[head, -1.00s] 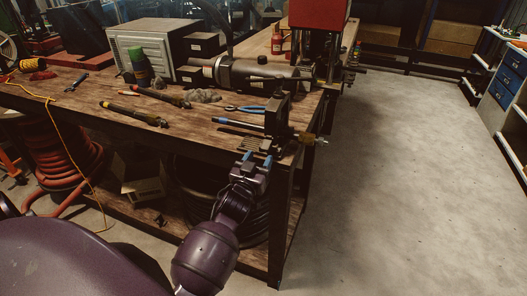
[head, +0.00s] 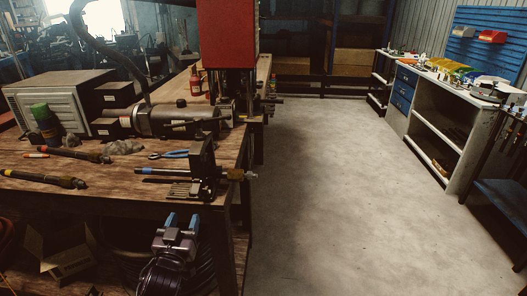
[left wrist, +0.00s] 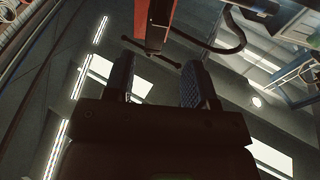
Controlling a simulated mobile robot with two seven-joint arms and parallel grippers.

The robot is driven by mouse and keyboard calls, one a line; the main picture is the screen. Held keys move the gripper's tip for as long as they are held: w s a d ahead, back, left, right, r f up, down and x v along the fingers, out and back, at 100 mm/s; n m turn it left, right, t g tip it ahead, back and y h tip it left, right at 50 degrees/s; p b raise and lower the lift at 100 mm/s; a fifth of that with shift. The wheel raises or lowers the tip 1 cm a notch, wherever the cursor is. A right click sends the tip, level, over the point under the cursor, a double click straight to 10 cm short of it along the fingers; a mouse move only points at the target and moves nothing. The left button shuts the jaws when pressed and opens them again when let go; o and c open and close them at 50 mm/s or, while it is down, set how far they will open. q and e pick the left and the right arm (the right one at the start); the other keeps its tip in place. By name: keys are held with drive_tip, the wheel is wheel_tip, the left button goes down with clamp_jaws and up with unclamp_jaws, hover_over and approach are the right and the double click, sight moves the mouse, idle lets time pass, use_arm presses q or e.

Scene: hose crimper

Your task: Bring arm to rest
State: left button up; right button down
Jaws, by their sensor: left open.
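The red machine also shows at the back of the bench in the head view (head: 228,35). My right gripper is in neither view.
A dark vise-like fixture (head: 203,170) stands at the bench's front right corner, close above my left gripper. Blue-handled pliers (head: 174,154), a crimper cylinder (head: 170,121) and a grey cabinet (head: 58,98) are on the bench. Open concrete floor (head: 330,190) lies to the right.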

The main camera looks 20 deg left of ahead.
use_arm(q)
drive_tip(key=s+d+f+m+g+h, duration=0.1)
drive_tip(key=s+d+f+g+h, duration=0.1)
drive_tip(key=s+f, duration=0.6)
drive_tip(key=s+d+f+m+g+h, duration=0.2)
drive_tip(key=s+d+f+g, duration=0.3)
drive_tip(key=s+f, duration=0.4)
drive_tip(key=shift+s+d+f+m, duration=0.3)
drive_tip(key=shift+s+d, duration=0.1)
drive_tip(key=shift+s, duration=0.35)
